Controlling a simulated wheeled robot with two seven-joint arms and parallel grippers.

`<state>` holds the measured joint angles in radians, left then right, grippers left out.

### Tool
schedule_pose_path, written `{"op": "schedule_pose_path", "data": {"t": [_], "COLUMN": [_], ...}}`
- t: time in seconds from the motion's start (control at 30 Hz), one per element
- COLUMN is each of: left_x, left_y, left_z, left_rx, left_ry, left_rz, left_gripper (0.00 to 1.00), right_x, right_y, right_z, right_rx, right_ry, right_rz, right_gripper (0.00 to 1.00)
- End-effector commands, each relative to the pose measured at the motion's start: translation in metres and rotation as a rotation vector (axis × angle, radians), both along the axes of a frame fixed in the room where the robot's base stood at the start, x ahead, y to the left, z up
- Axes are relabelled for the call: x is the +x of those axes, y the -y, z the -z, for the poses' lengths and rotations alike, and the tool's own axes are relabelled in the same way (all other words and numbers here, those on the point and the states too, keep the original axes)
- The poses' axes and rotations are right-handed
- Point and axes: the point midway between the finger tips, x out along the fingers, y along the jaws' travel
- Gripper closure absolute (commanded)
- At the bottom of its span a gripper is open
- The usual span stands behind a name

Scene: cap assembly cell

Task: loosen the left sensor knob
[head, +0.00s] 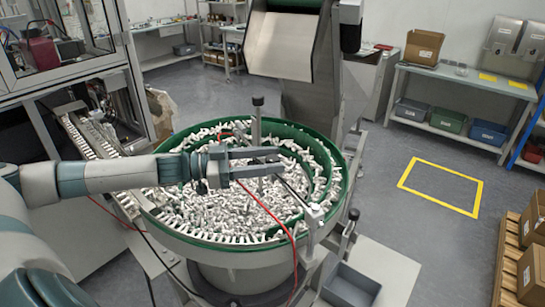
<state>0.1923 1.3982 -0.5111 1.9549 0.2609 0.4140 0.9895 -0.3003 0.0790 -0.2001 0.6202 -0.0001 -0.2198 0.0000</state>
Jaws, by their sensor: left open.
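My left gripper (282,161) reaches in from the left over the bowl feeder (172,228). Its two fingers are apart and point right. A small dark part shows between the fingertips; I cannot tell whether they touch it. A black knob (258,101) stands upright on a grey post behind the gripper, at the back of the bowl. Another black knob (353,214) tops a tilted lever at the bowl's front right, beside a metal bracket (313,213). The picture does not make clear which is the left sensor knob. My right gripper is not in view.
The green-rimmed bowl is full of small white caps. A red cable (291,233) hangs over its front. A grey bin (351,286) is at the front right. A steel chute (281,47) rises behind. Open floor with a yellow square (438,187) lies right.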

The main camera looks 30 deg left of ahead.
Motion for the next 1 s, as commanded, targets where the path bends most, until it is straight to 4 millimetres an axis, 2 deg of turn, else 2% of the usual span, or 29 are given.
{"op": "schedule_pose_path", "data": {"t": [0.23, 0.57, 0.6, 0.77, 1.0], "left_x": [0.0061, 0.0068, 0.0068, 0.0067, 0.0067], "left_y": [0.0075, 0.0083, 0.0083, 0.0082, 0.0083], "left_z": [-0.0009, -0.0002, -0.0002, -0.0003, -0.0002], "left_rx": [0.0, 0.001, 0.001, 0.001, 0.001], "left_ry": [0.001, 0.001, 0.001, 0.001, 0.001], "left_rz": [0.002, 0.002, 0.002, 0.002, -0.001], "left_gripper": [0.53, 0.53, 0.55, 0.93, 0.94], "right_x": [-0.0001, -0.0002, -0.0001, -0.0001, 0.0], "right_y": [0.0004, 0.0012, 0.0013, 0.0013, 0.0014], "right_z": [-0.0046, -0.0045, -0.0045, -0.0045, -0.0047], "right_rx": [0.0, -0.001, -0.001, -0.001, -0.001], "right_ry": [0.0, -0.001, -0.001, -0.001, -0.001], "right_rz": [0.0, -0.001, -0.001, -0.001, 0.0], "right_gripper": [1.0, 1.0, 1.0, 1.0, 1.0]}}
